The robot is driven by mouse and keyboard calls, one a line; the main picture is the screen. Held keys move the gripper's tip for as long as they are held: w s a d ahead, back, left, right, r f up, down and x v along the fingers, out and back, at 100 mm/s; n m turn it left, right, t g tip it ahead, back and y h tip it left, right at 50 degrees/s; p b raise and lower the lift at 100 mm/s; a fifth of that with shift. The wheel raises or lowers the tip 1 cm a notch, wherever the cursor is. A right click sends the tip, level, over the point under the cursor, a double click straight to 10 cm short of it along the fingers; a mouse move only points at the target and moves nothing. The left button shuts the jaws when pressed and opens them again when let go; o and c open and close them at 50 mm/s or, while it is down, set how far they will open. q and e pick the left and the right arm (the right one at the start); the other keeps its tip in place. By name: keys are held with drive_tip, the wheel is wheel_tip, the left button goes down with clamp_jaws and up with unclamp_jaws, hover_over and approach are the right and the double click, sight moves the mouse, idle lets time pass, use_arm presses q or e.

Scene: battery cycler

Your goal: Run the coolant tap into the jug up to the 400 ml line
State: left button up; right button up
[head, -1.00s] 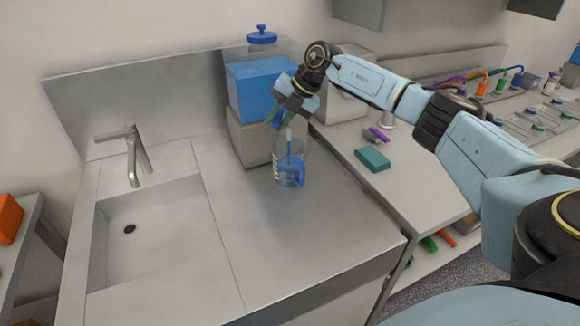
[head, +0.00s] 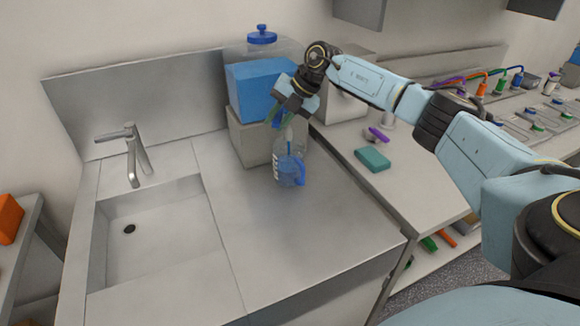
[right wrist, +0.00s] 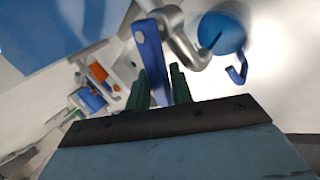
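The coolant tank (head: 262,92) holds blue liquid and stands on a grey block (head: 250,140). My right gripper (head: 277,120) is at its tap in the head view. In the right wrist view the blue tap lever (right wrist: 152,65) lies between the two green fingers of my right gripper (right wrist: 160,90), which are close on both sides of it. The grey spout (right wrist: 185,40) curves over the jug. A thin blue stream runs into the clear jug (head: 290,165), which stands upright on the counter. Blue liquid fills much of the jug; the exact mark cannot be read. My left gripper is not in view.
A sink (head: 150,235) with a grey faucet (head: 135,155) is at the left. A teal block (head: 372,159) lies on the lower bench at the right, near a purple-topped item (head: 378,134). The counter in front of the jug is clear.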

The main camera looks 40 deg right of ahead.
drive_tip(key=m+p, duration=0.1)
drive_tip(key=p, duration=0.1)
drive_tip(key=w+a+m+t+h+p, duration=0.1)
drive_tip(key=m+p, duration=0.1)
drive_tip(key=shift+r+p, duration=0.2)
drive_tip(key=shift+p, duration=0.2)
drive_tip(key=shift+w+f+m+h, duration=0.2)
drive_tip(key=shift+m+h, duration=0.1)
drive_tip(key=shift+h, duration=0.1)
drive_tip(key=shift+s, duration=0.1)
idle(1.0)
idle(1.2)
drive_tip(key=m+p, duration=0.1)
drive_tip(key=p, duration=0.1)
drive_tip(key=w+m+h+p, duration=0.1)
drive_tip(key=p, duration=0.1)
drive_tip(key=shift+w+a+m+t, duration=0.2)
drive_tip(key=shift+m+t, duration=0.1)
drive_tip(key=shift+t, duration=0.1)
drive_tip(key=shift+s+p, duration=0.1)
drive_tip(key=shift+p, duration=0.2)
idle(1.7)
